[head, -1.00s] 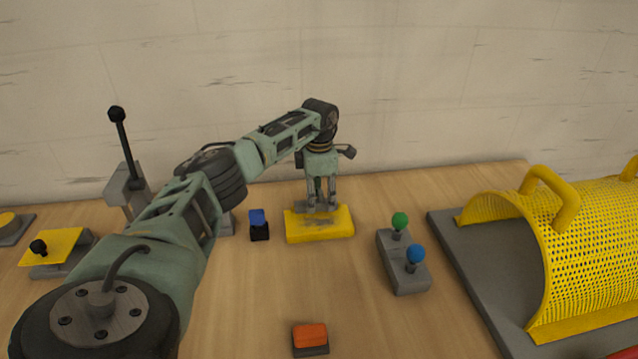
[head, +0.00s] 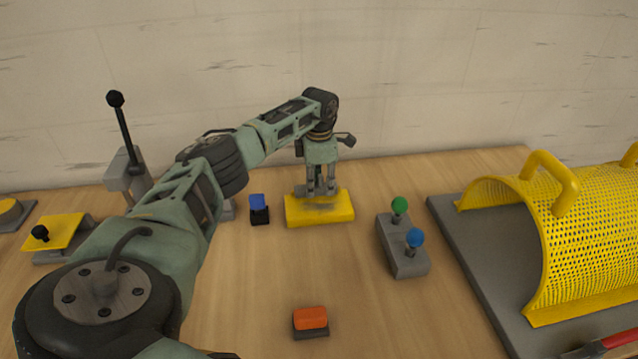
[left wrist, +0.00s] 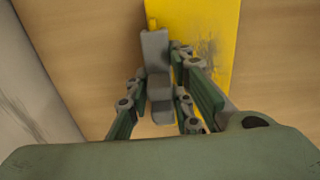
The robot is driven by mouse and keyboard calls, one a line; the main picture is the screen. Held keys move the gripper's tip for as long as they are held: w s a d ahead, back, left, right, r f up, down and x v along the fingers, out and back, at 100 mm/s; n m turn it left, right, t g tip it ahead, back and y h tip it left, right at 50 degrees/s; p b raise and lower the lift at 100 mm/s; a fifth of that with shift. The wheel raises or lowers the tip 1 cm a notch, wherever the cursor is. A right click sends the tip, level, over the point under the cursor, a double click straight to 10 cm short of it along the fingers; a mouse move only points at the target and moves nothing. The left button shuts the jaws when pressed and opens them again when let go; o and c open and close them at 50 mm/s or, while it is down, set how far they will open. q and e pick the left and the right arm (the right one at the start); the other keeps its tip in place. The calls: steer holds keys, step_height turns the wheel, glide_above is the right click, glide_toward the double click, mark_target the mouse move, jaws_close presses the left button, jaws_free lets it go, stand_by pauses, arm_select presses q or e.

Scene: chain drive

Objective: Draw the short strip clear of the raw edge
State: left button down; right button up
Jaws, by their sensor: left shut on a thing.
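My left gripper (head: 320,190) points down at the back edge of a yellow block (head: 342,212) with a dark worn patch on its top. In the left wrist view my left gripper (left wrist: 160,95) is shut on a grey stepped piece (left wrist: 155,50), which may be the short strip. That piece lies along the side of the yellow block (left wrist: 215,30), with a small yellow bit at its far end. I cannot tell whether piece and block touch. The fingers hide part of the piece. No raw edge can be named for sure. My right gripper is not in view.
A grey box with green and blue knobs (head: 404,250) stands right of the block. A blue-topped black switch (head: 258,210) is close on its left. An orange button (head: 311,318) lies in front. A yellow mesh guard (head: 590,230) fills the right; the wall is behind.

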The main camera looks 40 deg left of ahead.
mark_target(319, 176)
arm_select(q)
steer(key=shift+r, duration=0.15)
steer(key=shift+r+p, duration=0.9)
steer(key=shift+r, duration=0.15)
steer(key=shift+r+p, duration=1.55)
steer(key=shift+r, duration=0.55)
steer(key=shift+r+p, duration=0.6)
steer(key=shift+r, duration=0.2)
